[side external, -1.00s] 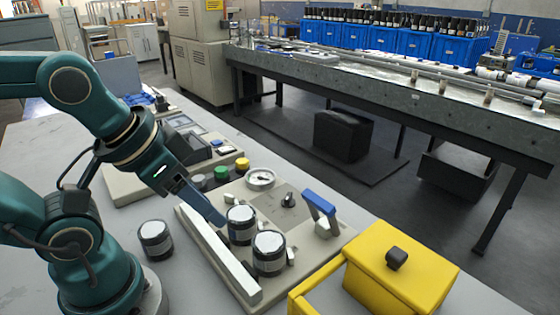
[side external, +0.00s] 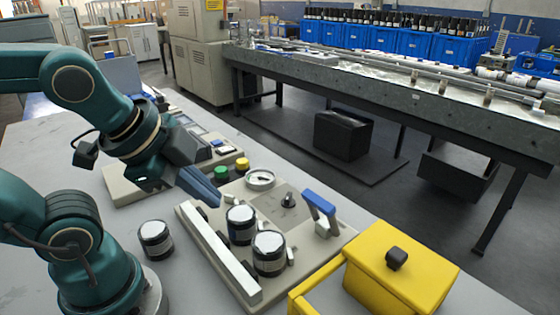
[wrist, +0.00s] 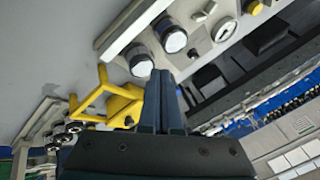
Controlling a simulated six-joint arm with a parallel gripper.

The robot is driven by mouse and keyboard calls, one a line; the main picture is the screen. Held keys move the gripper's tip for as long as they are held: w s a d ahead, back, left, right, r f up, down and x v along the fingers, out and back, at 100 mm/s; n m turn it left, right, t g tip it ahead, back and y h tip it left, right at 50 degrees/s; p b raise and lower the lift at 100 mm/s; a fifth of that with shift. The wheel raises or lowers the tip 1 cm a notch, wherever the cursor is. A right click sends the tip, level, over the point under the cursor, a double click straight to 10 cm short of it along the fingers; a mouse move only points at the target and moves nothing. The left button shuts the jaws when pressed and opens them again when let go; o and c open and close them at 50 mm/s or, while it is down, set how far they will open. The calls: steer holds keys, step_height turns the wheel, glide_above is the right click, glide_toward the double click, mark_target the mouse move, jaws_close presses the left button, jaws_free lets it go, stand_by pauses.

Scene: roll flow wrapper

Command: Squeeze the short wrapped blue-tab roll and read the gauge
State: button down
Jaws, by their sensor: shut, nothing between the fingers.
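Two dark rolls with white tops, a rear one (side external: 241,225) and a front one (side external: 269,254), stand upright on the grey fixture plate beside a pale rail. A third similar roll (side external: 155,240) stands on the table to the left. I cannot make out a blue tab on any of them. A round white-faced gauge (side external: 261,179) sits at the back of the plate; its reading is too small to tell. My gripper (side external: 216,202) is shut and empty, above the plate's left part, behind and left of the rear roll. The wrist view shows its fingers together (wrist: 160,76).
A blue-handled lever (side external: 319,204) stands on the plate's right side. A yellow box (side external: 400,275) with a black knob is at the front right. Green (side external: 221,172) and yellow (side external: 242,164) buttons are behind the plate. Bare table lies around the left roll.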

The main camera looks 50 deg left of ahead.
steer(key=w+d+m, duration=0.2)
steer(key=m, duration=1.1)
steer(key=w+d+m+t, duration=0.1)
steer(key=w+d+m, duration=0.1)
steer(key=m, duration=1.2)
steer(key=shift+d+r+h, duration=0.3)
steer(key=shift+d, duration=0.55)
steer(key=shift+w, duration=0.1)
steer(key=x, duration=0.9)
steer(key=shift+f, duration=0.2)
steer(key=shift+w+r, duration=0.2)
steer(key=shift+w, duration=0.5)
steer(key=shift+w+r, duration=0.2)
steer(key=shift+w, duration=0.5)
steer(key=shift+w+r, duration=0.2)
steer(key=shift+w, duration=0.5)
